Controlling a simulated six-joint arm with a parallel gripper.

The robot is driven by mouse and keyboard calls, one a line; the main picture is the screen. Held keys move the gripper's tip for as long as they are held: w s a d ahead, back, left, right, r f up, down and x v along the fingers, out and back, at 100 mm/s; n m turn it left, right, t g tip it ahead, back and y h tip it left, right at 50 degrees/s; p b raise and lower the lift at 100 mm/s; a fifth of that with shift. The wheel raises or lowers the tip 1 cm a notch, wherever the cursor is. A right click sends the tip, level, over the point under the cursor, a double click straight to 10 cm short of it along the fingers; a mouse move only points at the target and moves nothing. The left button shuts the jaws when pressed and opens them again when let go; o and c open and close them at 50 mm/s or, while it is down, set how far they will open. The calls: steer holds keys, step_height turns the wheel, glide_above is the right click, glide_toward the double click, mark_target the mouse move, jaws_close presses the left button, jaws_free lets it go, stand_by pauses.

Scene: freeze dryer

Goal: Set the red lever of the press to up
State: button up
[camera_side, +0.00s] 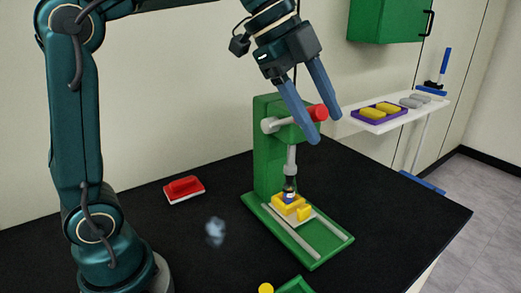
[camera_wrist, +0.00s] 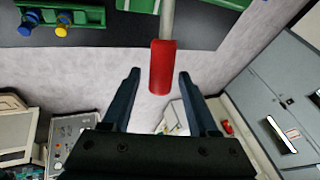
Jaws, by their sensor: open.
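The green press (camera_side: 267,150) stands on the black table. Its lever has a grey rod and a red handle (camera_side: 318,113); in the side view the rod rises slightly toward the handle. My gripper (camera_side: 326,128) is open above and around the handle, its two blue fingers pointing down to the right. In the wrist view the red lever handle (camera_wrist: 162,66) shows between the fingertips of my gripper (camera_wrist: 160,72), with a gap on both sides, so it is not clasped. Whether a finger touches it cannot be told in the side view.
A yellow block with a small vial (camera_side: 290,203) sits under the press ram. A red brush-like object (camera_side: 184,190) lies on the table at left. A white side shelf (camera_side: 385,115) holds a purple tray. A green cabinet (camera_side: 385,20) hangs at upper right.

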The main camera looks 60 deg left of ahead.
jaws_close()
steer(key=shift+s, duration=0.1)
stand_by(1.3)
